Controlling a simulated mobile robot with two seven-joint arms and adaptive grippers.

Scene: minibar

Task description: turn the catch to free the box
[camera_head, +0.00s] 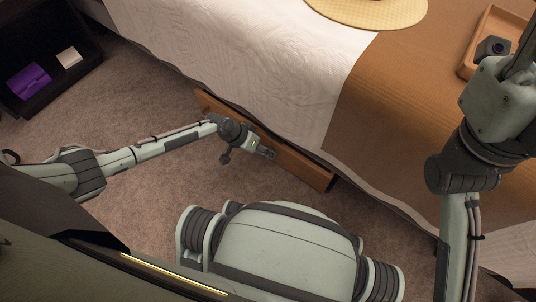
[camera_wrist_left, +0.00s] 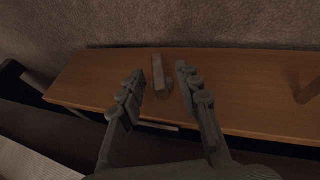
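The wooden box (camera_head: 290,160) sits low under the bed's edge, its long brown front panel showing. In the left wrist view the box (camera_wrist_left: 240,95) is a broad wooden face. The catch (camera_wrist_left: 158,72) is a small grey bar on that face, seen between my fingertips. My left gripper (camera_head: 268,153) is in front of the panel, and the catch is hidden or too small to make out in the head view. In the left wrist view the gripper (camera_wrist_left: 160,76) is open, with the fingers apart on either side of the catch; contact cannot be told. My right gripper is out of the picture.
The bed (camera_head: 235,45) with a brown runner stands over the box. A straw hat (camera_head: 375,10) and a wooden tray (camera_head: 470,62) lie on it. A dark shelf (camera_head: 45,75) with a purple item (camera_head: 28,82) is at upper left. Carpet (camera_head: 150,105) is clear before the box.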

